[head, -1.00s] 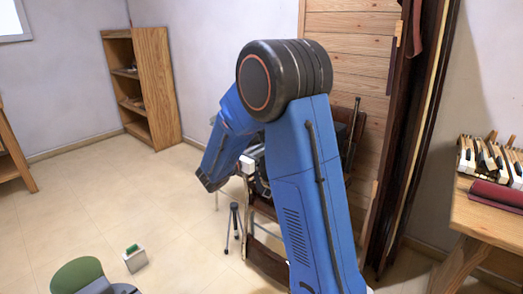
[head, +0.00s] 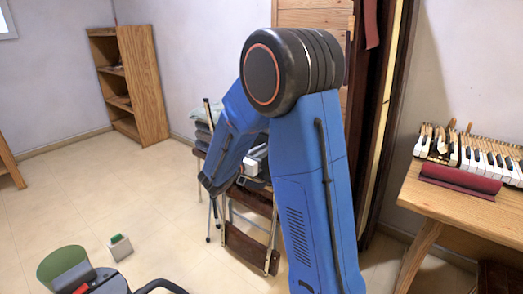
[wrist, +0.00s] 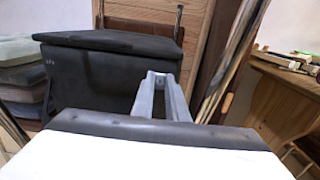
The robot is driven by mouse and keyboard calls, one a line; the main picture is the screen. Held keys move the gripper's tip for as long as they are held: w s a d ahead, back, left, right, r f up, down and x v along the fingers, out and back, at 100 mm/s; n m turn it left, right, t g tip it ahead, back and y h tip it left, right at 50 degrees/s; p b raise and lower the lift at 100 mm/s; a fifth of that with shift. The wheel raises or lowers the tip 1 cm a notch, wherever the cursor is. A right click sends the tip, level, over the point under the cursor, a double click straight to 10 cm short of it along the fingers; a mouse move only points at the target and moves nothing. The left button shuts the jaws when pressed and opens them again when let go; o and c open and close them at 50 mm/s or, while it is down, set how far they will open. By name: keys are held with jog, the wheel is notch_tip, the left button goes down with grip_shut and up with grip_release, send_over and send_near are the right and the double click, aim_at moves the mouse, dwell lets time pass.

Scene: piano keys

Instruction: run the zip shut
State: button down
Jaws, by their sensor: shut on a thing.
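A black case (wrist: 105,75) with a flat lid-like top stands in front of my gripper in the wrist view; it seems to rest on the dark chair (head: 250,250). My gripper (wrist: 158,80) shows as grey fingers drawn together at the case's right side, beyond its white body. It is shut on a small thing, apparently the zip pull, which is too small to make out. The zip's line and how far it is closed are not visible. In the head view my blue arm hides the fingertips and most of the case.
A stack of folded cloths (wrist: 20,75) lies left of the case. A wooden bench (head: 440,205) with piano keys (head: 485,155) and a red roll (head: 460,180) stands right. A shelf (head: 130,85) stands back left. A small box (head: 119,247) is on the open floor.

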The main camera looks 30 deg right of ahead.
jog(key=shift+s+f, duration=0.1)
jog(key=shift+s, duration=0.1)
jog(key=c, duration=1.7)
grip_release()
jog(key=shift+s, duration=0.1)
jog(key=shift+c, duration=0.2)
jog(key=v, duration=1.7)
jog(key=shift+a, duration=0.15)
